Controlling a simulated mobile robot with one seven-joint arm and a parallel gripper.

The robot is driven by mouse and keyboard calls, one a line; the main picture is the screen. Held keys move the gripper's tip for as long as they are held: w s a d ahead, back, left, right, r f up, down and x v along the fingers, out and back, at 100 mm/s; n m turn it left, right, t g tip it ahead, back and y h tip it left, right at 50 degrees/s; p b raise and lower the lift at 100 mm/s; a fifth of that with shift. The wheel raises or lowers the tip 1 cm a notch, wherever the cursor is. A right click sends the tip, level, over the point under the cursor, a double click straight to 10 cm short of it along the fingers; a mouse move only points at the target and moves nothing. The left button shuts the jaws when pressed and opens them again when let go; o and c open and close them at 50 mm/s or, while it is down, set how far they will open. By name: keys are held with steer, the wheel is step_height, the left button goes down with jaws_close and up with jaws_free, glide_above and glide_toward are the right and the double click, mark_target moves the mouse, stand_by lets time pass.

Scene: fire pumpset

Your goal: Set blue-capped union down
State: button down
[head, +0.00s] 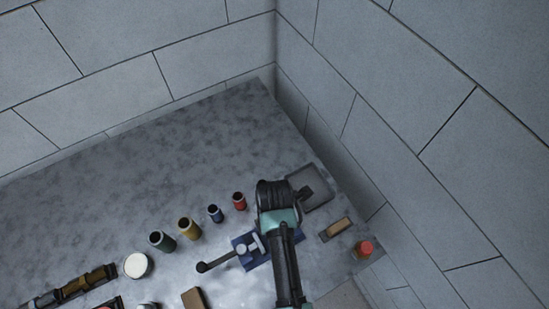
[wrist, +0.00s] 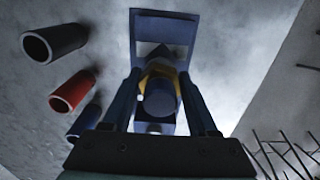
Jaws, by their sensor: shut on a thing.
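The blue-capped union shows in the wrist view as a round blue cap (wrist: 158,98) with a yellow, brass-like band behind it. My gripper (wrist: 160,78) is shut on it, one dark finger on each side. Beyond it is a blue frame-like piece (wrist: 165,27) with a pale opening; I cannot tell whether the union touches it. In the head view my dark and teal wrist hides the fingers and the union. A grey square tray (head: 318,198) lies just right of the wrist, and a blue fixture with a lever (head: 243,262) lies at its lower left.
Red (head: 239,201), blue (head: 214,213), yellow (head: 189,229) and dark green (head: 162,241) hollow cylinders stand in a row at left. A tan block (head: 336,230) and a red-topped piece (head: 363,249) are at right, near the bench edge. The bench's upper left is clear; walls bound the back and right.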

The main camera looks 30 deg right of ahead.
steer(key=shift+c, duration=0.9)
jaws_free()
steer(key=shift+f, duration=0.1)
step_height(320, 180, up, 12)
steer(key=shift+r, duration=0.15)
steer(key=shift+w, duration=0.1)
